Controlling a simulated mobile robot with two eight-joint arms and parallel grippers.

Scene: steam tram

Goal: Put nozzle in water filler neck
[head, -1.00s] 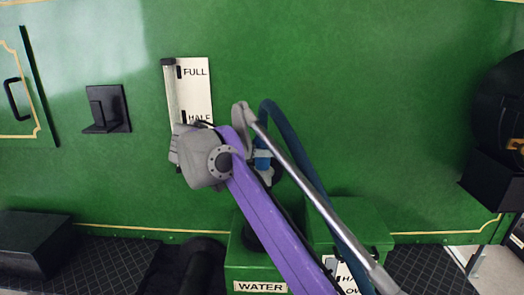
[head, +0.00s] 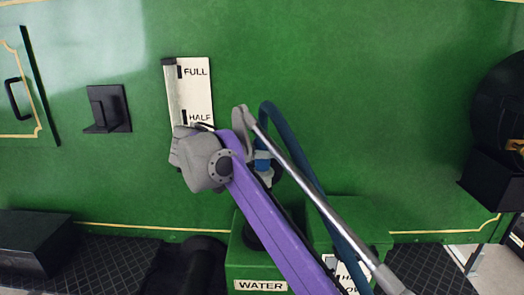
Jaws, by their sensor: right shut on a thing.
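The blue hose (head: 318,192) arches up and over to the nozzle, whose blue part (head: 262,160) shows beside my purple right arm. My right gripper (head: 266,172) is shut on the nozzle, but the arm covers most of both. They are above the green box labelled WATER (head: 262,286). The water filler neck (head: 250,238) is a dark round shape on that box, largely hidden behind the arm. The nozzle's tip is hidden, so I cannot tell whether it touches the neck. My left gripper is out of view.
A level gauge (head: 196,92) marked FULL and HALF is on the green wall (head: 400,110) behind the arm. A second green box (head: 362,215) stands to the right of the WATER box. A black box (head: 38,242) is at the lower left.

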